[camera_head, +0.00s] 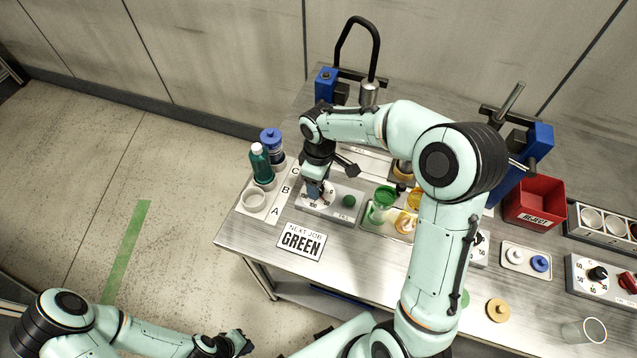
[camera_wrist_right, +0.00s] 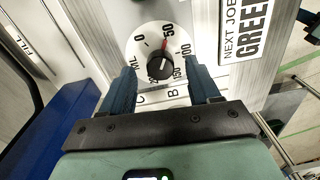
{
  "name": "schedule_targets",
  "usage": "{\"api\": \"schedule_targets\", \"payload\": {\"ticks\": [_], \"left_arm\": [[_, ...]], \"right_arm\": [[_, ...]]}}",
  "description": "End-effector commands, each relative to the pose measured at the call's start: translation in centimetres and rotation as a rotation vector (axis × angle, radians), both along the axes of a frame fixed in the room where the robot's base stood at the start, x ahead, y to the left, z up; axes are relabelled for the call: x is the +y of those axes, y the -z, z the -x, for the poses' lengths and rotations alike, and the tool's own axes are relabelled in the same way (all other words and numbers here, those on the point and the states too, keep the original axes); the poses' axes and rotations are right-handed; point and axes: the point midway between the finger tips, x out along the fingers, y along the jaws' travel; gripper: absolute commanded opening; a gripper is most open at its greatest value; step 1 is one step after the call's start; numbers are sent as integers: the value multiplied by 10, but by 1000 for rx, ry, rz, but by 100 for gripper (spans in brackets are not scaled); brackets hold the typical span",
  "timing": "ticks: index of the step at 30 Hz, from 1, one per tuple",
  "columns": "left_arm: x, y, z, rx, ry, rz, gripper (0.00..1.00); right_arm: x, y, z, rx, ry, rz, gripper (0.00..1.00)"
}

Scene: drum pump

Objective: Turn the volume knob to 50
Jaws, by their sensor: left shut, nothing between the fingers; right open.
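The volume knob (camera_wrist_right: 158,66) is a dark knob on a white round dial marked 0, 50, 100, 150, 200 and mL. Its red pointer points at or very near the 50 mark. In the head view the dial (camera_head: 327,190) sits on the grey control box (camera_head: 335,212), partly covered by my right gripper. My right gripper (camera_wrist_right: 163,78) is open, its blue fingers on either side of the knob with gaps visible. It also shows in the head view (camera_head: 315,188), above the dial. My left gripper (camera_head: 238,344) is shut and empty, low in the picture, off the table.
A green button (camera_head: 348,201) is beside the dial. A teal bottle (camera_head: 261,166) and a blue bottle (camera_head: 272,142) stand left of the box. The NEXT JOB GREEN sign (camera_head: 301,240) lies in front. A red reject bin (camera_head: 536,202) stands at right.

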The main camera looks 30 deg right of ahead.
Motion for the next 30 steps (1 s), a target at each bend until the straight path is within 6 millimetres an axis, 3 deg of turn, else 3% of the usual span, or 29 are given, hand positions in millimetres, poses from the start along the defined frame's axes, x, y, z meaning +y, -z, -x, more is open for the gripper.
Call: {"api": "schedule_targets", "payload": {"ticks": [9, 15, 21, 30], "left_arm": [[0, -9, -9, -11, 0, 0, 0], [0, -14, -14, -16, 0, 0, 0], [0, -15, -15, -17, 0, 0, 0], [0, -14, -14, -17, 0, 0, 0]], "right_arm": [[-2, -75, -4, -10, 0, 0, 61], [-2, -106, -3, -7, 1, -1, 61], [-2, -116, -3, -4, 0, -1, 61], [-3, -116, -3, -4, 0, 0, 61]]}}
